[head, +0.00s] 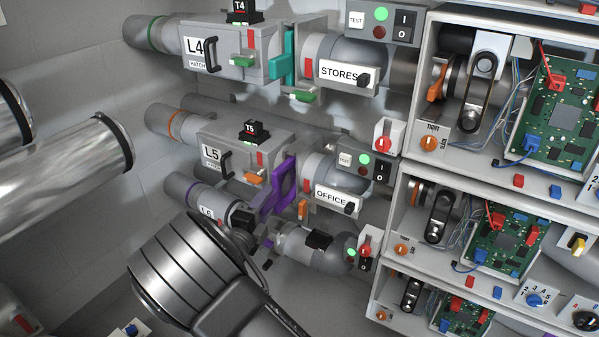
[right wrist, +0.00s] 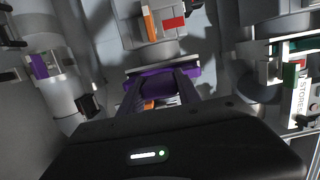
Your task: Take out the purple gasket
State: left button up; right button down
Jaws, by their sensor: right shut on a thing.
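The purple gasket (head: 285,185) is at the gap between the grey L5 housing (head: 220,160) and the tube marked OFFICE (head: 325,178) in the head view. I cannot tell how far it sits in the gap. In the right wrist view, the purple gasket (right wrist: 150,75) lies across the tips of my right gripper (right wrist: 158,90), which is shut on it. In the head view my right gripper (head: 267,225) reaches up from below, partly hidden by its own arm. An orange latch (head: 255,177) is on the housing, another orange latch (head: 303,210) beside the tube. My left gripper does not show.
Above is the L4 line with a teal gasket (head: 289,57); below is the L6 housing (head: 208,211). Shelves with circuit boards (head: 565,110) stand close on the right. Shiny metal cylinders (head: 75,172) are at the left. Open floor shows at the lower left.

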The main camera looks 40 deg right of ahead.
jog(key=shift+w+v, duration=0.15)
jog(key=shift+v, duration=0.85)
jog(key=shift+w+v, duration=0.15)
jog(key=shift+v, duration=0.8)
jog(key=shift+a, duration=0.3)
jog(key=w+v, duration=0.1)
jog(key=v, duration=0.6)
jog(key=shift+a, duration=0.6)
jog(key=shift+w, duration=0.1)
